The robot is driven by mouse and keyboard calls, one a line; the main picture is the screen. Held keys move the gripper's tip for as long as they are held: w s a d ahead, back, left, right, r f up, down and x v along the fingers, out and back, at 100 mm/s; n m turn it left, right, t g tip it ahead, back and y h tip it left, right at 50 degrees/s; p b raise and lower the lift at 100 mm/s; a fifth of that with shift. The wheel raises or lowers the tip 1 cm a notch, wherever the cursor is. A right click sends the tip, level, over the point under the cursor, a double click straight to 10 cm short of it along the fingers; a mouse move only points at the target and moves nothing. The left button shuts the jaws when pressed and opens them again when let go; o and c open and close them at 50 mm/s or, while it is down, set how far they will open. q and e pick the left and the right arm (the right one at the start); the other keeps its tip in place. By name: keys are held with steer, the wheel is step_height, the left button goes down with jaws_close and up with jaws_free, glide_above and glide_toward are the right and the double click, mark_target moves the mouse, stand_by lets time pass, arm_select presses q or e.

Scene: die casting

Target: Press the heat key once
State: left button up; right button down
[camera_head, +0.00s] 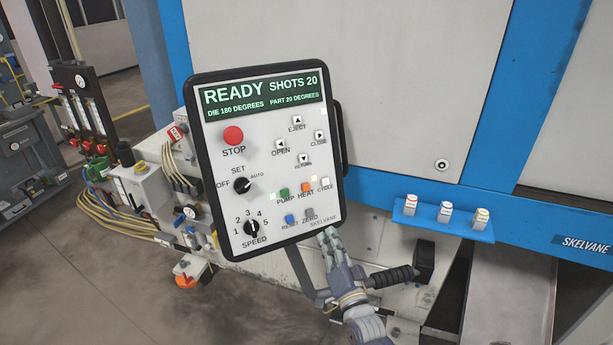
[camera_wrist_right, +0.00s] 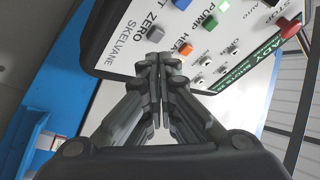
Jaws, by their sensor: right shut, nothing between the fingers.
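The control panel (camera_head: 270,160) is a tilted white pendant with a black rim. Its green display (camera_head: 262,95) reads READY, SHOTS 20, DIE 180 DEGREES, PART 20 DEGREES. The orange heat key (camera_head: 305,188) sits between the green pump key (camera_head: 284,193) and the white cycle key (camera_head: 325,182). My right gripper (camera_head: 329,236) is shut and empty at the panel's lower right edge, below the heat key. In the right wrist view, the closed fingertips (camera_wrist_right: 158,60) appear near the orange heat key (camera_wrist_right: 187,50), which is unobscured; I cannot tell the depth gap. My left gripper is not in view.
The blue reset key (camera_head: 289,219) and grey zero key (camera_head: 308,214) lie between my right gripper and the heat key. A red stop button (camera_head: 233,135) and two knobs are on the panel's left. A blue shelf (camera_head: 443,219) with small containers is at right.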

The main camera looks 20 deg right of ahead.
mark_target(306, 187)
arm_select(q)
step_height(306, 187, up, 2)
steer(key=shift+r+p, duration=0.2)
steer(key=shift+p, duration=0.55)
arm_select(e)
step_height(306, 187, up, 12)
steer(key=m+t+h, duration=0.1)
steer(key=m+t, duration=0.1)
steer(key=shift+w+d+t, duration=0.2)
steer(key=shift+d+t, duration=0.1)
steer(key=shift+d, duration=0.1)
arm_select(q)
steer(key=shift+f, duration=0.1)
arm_select(e)
steer(key=shift+f, duration=0.1)
arm_select(q)
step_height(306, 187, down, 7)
steer(key=b, duration=0.7)
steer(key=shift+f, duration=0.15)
arm_select(e)
steer(key=w+a+f, duration=0.1)
steer(key=w+f, duration=0.2)
steer(key=w, duration=0.5)
steer(key=shift+a, duration=0.3)
steer(key=shift+w, duration=0.1)
arm_select(q)
steer(key=shift+b, duration=0.35)
